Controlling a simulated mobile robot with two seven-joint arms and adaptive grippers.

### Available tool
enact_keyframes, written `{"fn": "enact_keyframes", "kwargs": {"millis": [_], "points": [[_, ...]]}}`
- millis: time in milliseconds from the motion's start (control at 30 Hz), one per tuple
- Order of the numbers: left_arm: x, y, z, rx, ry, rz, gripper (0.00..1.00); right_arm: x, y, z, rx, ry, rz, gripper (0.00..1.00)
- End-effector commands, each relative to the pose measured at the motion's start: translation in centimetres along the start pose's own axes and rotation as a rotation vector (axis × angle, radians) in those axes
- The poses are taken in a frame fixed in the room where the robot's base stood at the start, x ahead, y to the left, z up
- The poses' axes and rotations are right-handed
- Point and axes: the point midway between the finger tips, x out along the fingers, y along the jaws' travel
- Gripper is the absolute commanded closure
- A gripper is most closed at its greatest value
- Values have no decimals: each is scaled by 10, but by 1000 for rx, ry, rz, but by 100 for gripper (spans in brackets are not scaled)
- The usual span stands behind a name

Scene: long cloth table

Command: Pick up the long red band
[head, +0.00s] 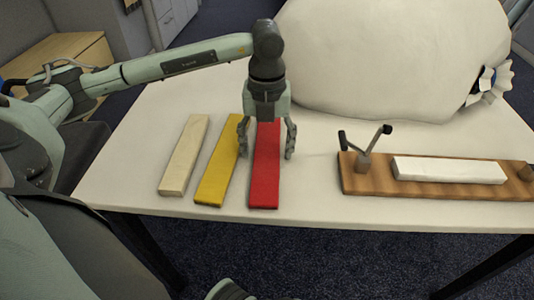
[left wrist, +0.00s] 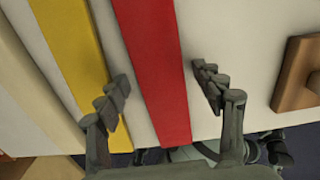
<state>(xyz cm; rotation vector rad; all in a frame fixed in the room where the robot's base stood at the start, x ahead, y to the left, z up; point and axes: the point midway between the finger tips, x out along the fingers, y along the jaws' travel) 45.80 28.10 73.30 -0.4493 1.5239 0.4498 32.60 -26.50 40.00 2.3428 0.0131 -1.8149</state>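The long red band (head: 265,179) lies flat on the white table, its length running from near to far. My left gripper (head: 267,152) points down over it, with one finger on each side of the band. In the left wrist view the red band (left wrist: 152,65) passes between the open fingers (left wrist: 160,90), with a gap to each finger. Nothing is held. The far part of the band is hidden behind the gripper in the head view. My right gripper is not clearly in view.
A yellow band (head: 217,172) lies close left of the red one, and a pale wooden band (head: 184,156) beyond it. A wooden board (head: 365,183) with a white bar (head: 449,170) and a forked post stands right. A large white bulky thing (head: 390,60) fills the back.

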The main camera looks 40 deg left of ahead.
Motion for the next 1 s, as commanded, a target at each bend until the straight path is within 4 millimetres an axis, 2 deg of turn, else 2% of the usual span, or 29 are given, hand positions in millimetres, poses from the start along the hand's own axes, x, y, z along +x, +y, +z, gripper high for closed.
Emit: {"fn": "enact_keyframes", "kwargs": {"millis": [33,300,367,733,867,967,1000], "points": [[0,0,0,0,0,0,43,0,1,-1,0,2,2,60],[0,0,0,0,0,0,76,-2,3,-2,-1,4,5,60],[0,0,0,0,0,-1,82,-2,3,-2,-1,4,5,60],[-8,-1,0,0,-2,-2,82,-1,3,3,-1,-4,5,60],[-24,-1,1,1,-4,-4,82,-1,3,5,-2,-9,5,60],[-43,-1,1,0,-5,-4,82,-4,3,3,-3,-5,6,60],[-46,5,-6,1,-3,-1,82,-4,3,2,-3,-3,7,60]]}}
